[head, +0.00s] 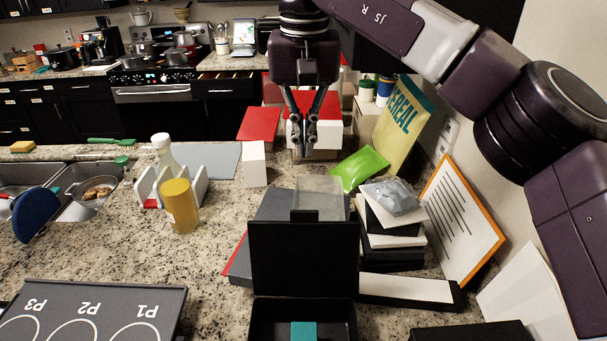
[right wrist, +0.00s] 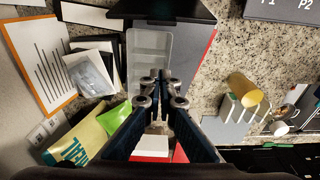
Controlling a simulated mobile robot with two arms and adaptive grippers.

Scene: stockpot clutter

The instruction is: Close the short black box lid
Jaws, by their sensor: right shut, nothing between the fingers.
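The short black box (head: 262,318) stands open at the bottom centre of the head view, with a teal block (head: 303,331) inside. Its black lid (head: 303,258) stands raised at the box's far side. A dark panel that looks like the lid (right wrist: 165,10) shows at the top edge of the right wrist view. My right gripper (head: 303,152) points down beyond the lid, above the clutter, apart from the box. Its fingers (right wrist: 162,82) are shut with nothing between them. My left gripper is not in view.
A clear divided tray (head: 320,190) lies behind the lid. Right of it are a stack of boxes (head: 392,240), a green pouch (head: 358,168), a cereal bag (head: 402,125) and an orange-framed sheet (head: 455,220). Bare counter lies left of the box.

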